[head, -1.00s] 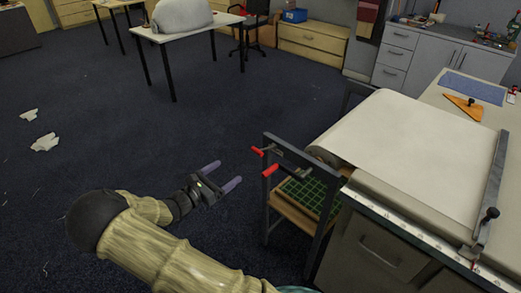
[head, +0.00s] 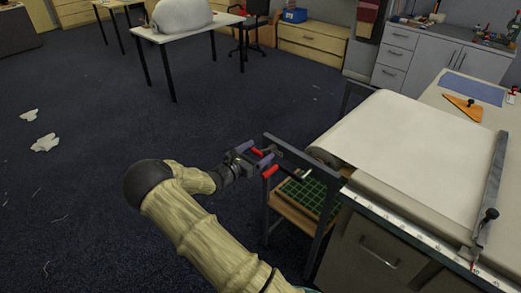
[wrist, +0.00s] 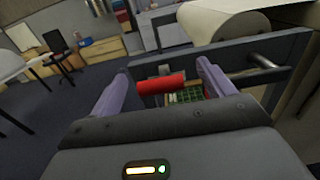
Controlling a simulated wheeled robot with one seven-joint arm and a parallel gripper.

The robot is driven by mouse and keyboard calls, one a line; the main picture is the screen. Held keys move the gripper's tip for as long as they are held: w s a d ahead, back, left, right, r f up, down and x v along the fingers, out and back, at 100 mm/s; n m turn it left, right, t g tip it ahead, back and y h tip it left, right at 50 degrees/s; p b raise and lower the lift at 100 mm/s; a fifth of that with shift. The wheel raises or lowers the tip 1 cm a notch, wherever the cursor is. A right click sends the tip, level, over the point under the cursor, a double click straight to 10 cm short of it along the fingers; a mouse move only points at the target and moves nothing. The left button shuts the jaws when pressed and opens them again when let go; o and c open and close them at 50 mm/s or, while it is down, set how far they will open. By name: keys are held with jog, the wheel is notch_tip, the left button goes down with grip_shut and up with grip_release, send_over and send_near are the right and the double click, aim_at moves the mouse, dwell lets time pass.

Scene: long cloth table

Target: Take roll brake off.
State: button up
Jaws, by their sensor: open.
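A dark metal frame (head: 296,152) at the table's end holds the cloth roll (head: 322,156). In the wrist view a red handle (wrist: 160,84) lies crosswise between the open fingers, nearer the left one. I cannot tell whether a finger touches it. The other handle is not distinguishable there.
The long table with pale cloth (head: 420,142) fills the right side. A green gridded item (head: 306,195) lies on a low wooden shelf inside the frame. The dark floor to the left is open, apart from white scraps (head: 45,142).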

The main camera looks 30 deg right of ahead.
jog(key=shift+x, duration=0.9)
jog(key=c, duration=1.4)
